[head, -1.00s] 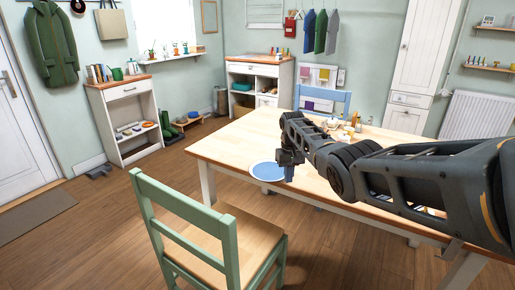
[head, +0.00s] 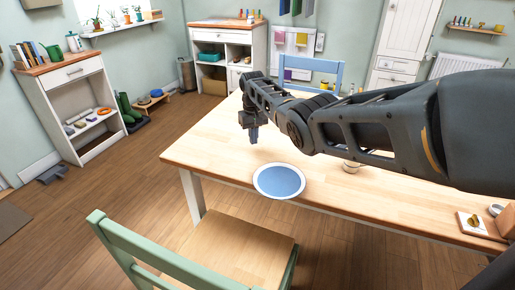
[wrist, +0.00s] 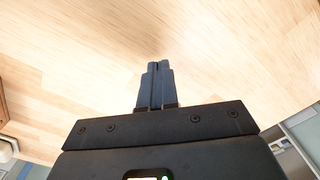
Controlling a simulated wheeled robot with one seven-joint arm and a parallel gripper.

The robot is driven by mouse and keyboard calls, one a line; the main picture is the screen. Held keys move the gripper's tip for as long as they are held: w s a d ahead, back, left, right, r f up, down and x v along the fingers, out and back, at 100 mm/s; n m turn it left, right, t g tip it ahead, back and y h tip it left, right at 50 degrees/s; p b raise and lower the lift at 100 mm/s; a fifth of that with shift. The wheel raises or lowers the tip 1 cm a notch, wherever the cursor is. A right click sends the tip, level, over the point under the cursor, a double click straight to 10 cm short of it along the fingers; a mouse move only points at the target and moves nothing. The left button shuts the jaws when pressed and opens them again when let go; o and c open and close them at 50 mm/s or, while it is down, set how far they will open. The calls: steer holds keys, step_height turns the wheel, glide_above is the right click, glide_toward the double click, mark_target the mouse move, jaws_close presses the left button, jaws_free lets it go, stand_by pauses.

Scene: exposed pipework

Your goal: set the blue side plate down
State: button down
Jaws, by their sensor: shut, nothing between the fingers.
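The blue side plate (head: 279,181), blue with a white rim, lies flat on the wooden table (head: 215,150) at its near edge, where its rim reaches or slightly overhangs the edge. My gripper (head: 254,141) is above the table, behind and to the left of the plate, apart from it. Its fingers point down, shut and empty. In the wrist view my gripper (wrist: 157,66) shows its two fingers together over bare wood. The plate does not show in that view.
A green chair (head: 170,262) stands at the near side of the table. A blue chair (head: 314,70) is at the far side. A cup (head: 351,167) is under my forearm. A small board (head: 474,222) lies at the right. The table's left part is clear.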

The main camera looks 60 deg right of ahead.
mark_target(267, 165)
steer(key=shift+s+a+r+p, duration=0.15)
steer(key=shift+s+a+p, duration=0.4)
steer(key=shift+s+p, duration=0.25)
steer(key=s+a+p, duration=0.2)
steer(key=s+a, duration=0.1)
steer(key=s+a+p, duration=0.2)
steer(key=s+a, duration=0.1)
steer(key=s, duration=0.1)
steer(key=shift+s+a, duration=0.2)
steer(key=shift+a, duration=0.05)
steer(key=shift+f, duration=0.95)
